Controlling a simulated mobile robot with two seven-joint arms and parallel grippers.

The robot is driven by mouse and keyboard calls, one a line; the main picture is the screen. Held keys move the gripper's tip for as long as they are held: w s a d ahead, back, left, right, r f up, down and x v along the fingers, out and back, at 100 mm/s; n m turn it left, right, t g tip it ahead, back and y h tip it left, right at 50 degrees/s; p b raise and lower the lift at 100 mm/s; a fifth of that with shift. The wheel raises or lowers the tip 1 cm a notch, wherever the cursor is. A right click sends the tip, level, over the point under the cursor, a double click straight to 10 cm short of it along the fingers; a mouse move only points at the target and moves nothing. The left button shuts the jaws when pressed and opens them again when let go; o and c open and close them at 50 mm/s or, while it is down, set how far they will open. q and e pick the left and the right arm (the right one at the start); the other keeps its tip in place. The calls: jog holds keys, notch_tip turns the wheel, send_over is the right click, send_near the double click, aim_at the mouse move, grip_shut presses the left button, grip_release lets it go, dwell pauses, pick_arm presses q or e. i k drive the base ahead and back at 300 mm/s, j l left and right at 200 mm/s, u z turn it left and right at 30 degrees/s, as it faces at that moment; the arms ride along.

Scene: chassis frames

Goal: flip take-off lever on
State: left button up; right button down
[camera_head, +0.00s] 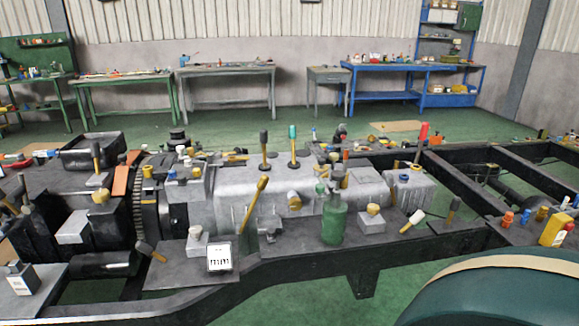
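Several levers stand on the chassis. A yellow lever (253,204) leans to the right in front of the grey gearbox housing (229,195). Behind it stand an upright lever with a black knob (263,149) and one with a teal knob (293,146). A lever with a red knob (422,142) stands farther right, and a dark-knobbed lever (96,157) stands at the left. No readable label tells me which one is the take-off lever or which position is on. Neither of my grippers shows.
The black chassis frame (330,272) crosses the view. A green bottle (333,222), a small white gauge (220,258) and a yellow container (555,230) stand on it, among loose tools. A dark green rounded shape (500,297) fills the lower right. Workbenches line the back wall, with open green floor before them.

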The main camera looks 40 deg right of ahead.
aim_at(390, 182)
jog(key=z, duration=2)
jog(key=i+l+u, duration=0.85)
jog(key=i+l, duration=0.2)
jog(key=l, duration=0.15)
